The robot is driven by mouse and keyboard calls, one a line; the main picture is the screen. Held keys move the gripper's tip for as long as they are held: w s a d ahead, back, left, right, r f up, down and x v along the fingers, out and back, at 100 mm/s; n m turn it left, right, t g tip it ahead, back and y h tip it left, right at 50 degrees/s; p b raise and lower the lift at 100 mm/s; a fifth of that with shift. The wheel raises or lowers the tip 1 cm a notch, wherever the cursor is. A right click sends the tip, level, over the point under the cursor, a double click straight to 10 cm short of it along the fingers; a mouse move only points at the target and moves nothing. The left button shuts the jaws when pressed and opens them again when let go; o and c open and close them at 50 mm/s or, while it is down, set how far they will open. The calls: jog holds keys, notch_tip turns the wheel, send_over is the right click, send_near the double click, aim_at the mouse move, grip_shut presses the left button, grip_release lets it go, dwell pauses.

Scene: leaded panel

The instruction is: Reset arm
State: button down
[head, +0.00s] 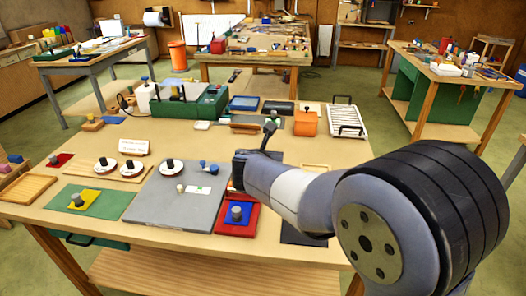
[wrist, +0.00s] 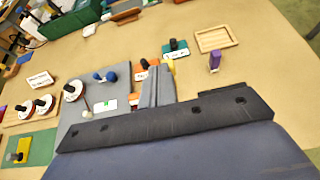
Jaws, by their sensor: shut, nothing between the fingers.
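My arm reaches in from the lower right in the head view and ends above the workbench (head: 335,185). My gripper (wrist: 158,70) shows in the wrist view as two grey fingers close together, with nothing held. It hangs above the bench beside the right part of a grey board (wrist: 75,135). That grey board (head: 160,205) lies flat in the head view, with a small pale knob (head: 180,188) and a white card with a green mark (head: 200,190) on it. The fingertips are hard to make out in the head view.
A green panel (head: 95,203), a red tray with a blue piece (head: 246,229) and knobbed white discs (head: 105,165) lie nearby. A green machine (head: 190,105), an orange block (head: 305,124) and a white rack (head: 345,121) stand behind. A purple block (wrist: 215,61) stands near a wooden tray (wrist: 213,39).

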jog(key=shift+s+r, duration=0.15)
jog(key=shift+r, duration=0.3)
jog(key=shift+f, duration=0.15)
